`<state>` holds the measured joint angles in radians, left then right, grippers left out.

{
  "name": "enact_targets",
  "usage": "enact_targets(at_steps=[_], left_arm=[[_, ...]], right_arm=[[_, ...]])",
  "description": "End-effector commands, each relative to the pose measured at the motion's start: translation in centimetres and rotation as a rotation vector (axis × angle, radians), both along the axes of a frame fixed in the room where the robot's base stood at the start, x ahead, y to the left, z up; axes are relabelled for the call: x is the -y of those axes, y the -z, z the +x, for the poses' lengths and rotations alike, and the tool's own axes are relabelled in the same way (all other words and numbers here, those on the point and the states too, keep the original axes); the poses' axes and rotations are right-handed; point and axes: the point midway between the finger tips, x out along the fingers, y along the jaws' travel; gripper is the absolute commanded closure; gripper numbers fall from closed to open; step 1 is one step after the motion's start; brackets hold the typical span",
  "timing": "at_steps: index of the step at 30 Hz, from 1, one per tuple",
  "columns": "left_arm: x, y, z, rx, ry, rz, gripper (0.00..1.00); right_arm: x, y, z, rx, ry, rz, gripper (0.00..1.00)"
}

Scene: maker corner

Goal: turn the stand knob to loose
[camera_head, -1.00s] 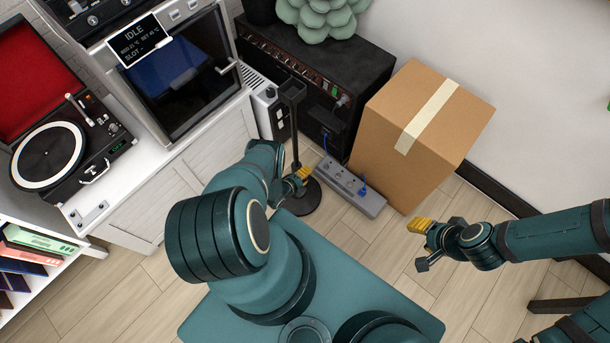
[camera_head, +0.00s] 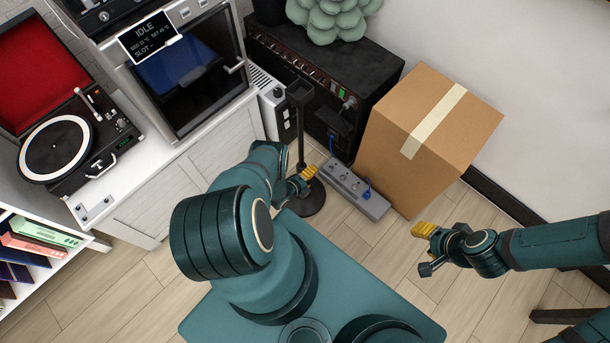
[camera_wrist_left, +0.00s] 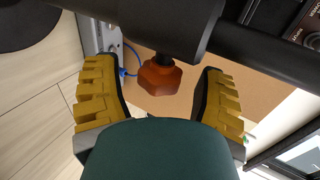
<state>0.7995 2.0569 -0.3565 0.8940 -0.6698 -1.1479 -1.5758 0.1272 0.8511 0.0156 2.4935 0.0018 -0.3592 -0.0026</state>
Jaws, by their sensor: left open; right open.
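The stand (camera_head: 299,122) is a dark pole with a round base (camera_head: 308,198), in front of the black amplifier in the head view. In the left wrist view, the stand's knob (camera_wrist_left: 160,77) is orange-red and faceted, on a short stem under a thick black collar (camera_wrist_left: 160,25). My left gripper (camera_head: 309,173) is beside the pole; its yellow-padded fingers (camera_wrist_left: 158,95) are open, one on each side of the knob, with gaps showing between pads and knob. My arm hides the knob in the head view. My right gripper (camera_head: 424,250) is open and empty above the floor at right.
A cardboard box (camera_head: 428,135) stands right of the stand. A grey power strip (camera_head: 355,188) with a blue cable lies on the floor between them. The black amplifier (camera_head: 318,85) is behind. A white cabinet (camera_head: 155,190) with a turntable (camera_head: 62,148) is at left.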

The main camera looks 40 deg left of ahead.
Motion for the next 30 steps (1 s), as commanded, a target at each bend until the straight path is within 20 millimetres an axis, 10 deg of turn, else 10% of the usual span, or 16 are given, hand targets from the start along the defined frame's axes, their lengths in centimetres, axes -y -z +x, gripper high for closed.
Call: enact_targets(at_steps=[30], left_arm=[[-0.9,-5.4,-10.5,0.001,0.000,0.001,0.29]], right_arm=[[0.0,0.0,0.0,0.000,0.000,0.000,0.53]])
